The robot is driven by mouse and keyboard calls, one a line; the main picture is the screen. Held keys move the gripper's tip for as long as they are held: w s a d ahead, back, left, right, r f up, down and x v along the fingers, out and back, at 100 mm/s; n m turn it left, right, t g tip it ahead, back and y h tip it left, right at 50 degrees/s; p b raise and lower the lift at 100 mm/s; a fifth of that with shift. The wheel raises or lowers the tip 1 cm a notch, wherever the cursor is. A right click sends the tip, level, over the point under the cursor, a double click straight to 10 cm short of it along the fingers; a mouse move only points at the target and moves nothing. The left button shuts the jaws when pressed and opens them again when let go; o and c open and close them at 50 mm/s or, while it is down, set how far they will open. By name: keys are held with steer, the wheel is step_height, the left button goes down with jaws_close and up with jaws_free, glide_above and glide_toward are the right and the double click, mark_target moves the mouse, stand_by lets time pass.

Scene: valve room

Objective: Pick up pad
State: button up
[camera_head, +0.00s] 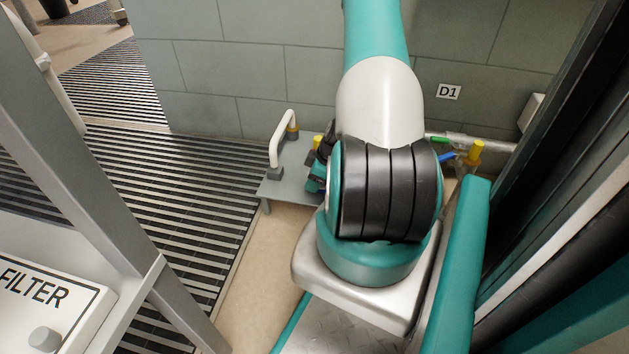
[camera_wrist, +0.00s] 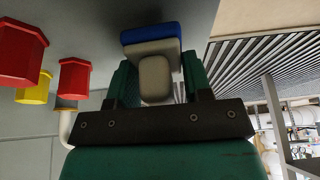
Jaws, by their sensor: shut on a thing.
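The pad (camera_wrist: 152,48), a small block with a beige-grey body and a blue layer at its far side, sits between my gripper's fingers in the wrist view. My gripper (camera_wrist: 158,85) is shut on it, with one teal finger on each side. In the head view my gripper (camera_head: 317,178) shows only in part over the low grey stand, behind my arm. I cannot make out the pad there. Whether the pad still touches a surface is not clear.
The low grey stand (camera_head: 275,190) carries a white handle (camera_head: 283,138). Red caps (camera_wrist: 74,78) and a yellow cap (camera_wrist: 35,90) are close at left in the wrist view. A pipe with a yellow cap (camera_head: 475,152) runs along the wall. A filter box (camera_head: 50,310) is at lower left.

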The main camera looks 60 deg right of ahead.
step_height(320, 180, up, 18)
steer(key=p, duration=1)
steer(key=shift+r, duration=0.2)
